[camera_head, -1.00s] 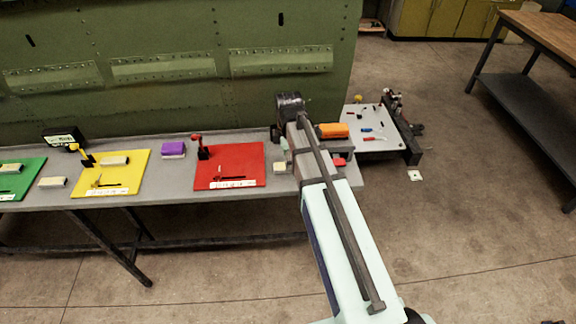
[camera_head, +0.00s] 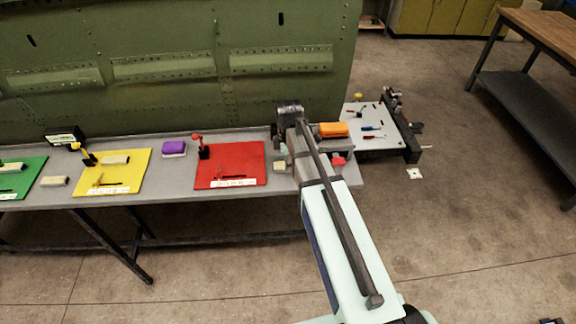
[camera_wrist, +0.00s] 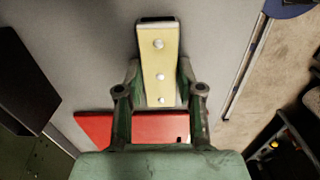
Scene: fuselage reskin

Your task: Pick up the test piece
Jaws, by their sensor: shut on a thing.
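The test piece is a pale yellow bar with three round rivet heads in a row (camera_wrist: 159,62). In the wrist view it stands out lengthwise between the two fingers of my gripper (camera_wrist: 160,100), which are shut on it. In the head view a small beige block (camera_head: 279,165), which looks like the same piece, shows just left of my arm, right of the red board (camera_head: 231,164). My gripper is mostly hidden behind my arm there. Whether the piece touches the bench is unclear.
The green fuselage panel (camera_head: 180,50) rises behind. A tool tray (camera_head: 365,117) stands at right.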

